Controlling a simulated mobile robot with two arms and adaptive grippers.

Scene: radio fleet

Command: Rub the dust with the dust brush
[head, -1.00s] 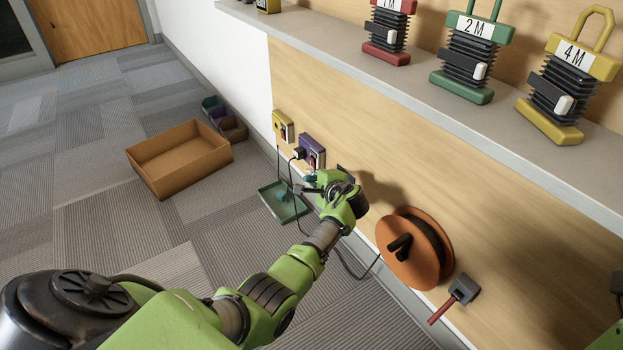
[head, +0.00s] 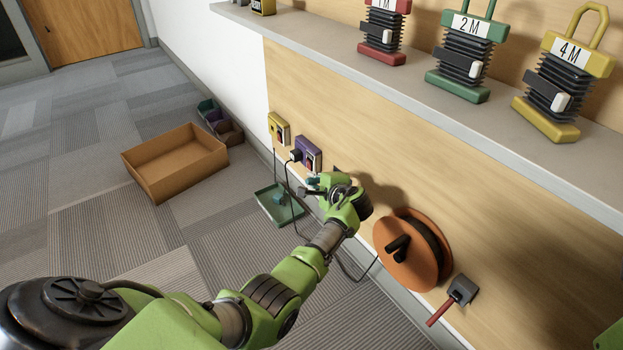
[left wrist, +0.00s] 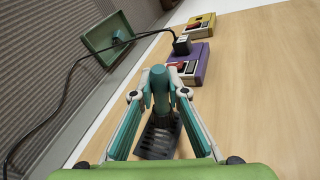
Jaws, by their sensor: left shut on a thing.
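My left gripper (head: 318,184) is close to the wood panel, beside the purple box. In the left wrist view its two fingers (left wrist: 160,98) are closed on a teal-handled tool, which I take to be the dust brush (left wrist: 160,84). The brush end is partly hidden by the fingers. A dark slotted vent (left wrist: 156,140) on the panel shows below and between the fingers. I cannot make out dust on it. My right gripper is out of view.
A green tray (head: 266,208) with a teal item lies on the floor by the wall. A cable runs from the purple box (head: 308,152) past it to an orange reel (head: 400,262). A yellow box (head: 276,127) and a cardboard box (head: 165,182) are farther back.

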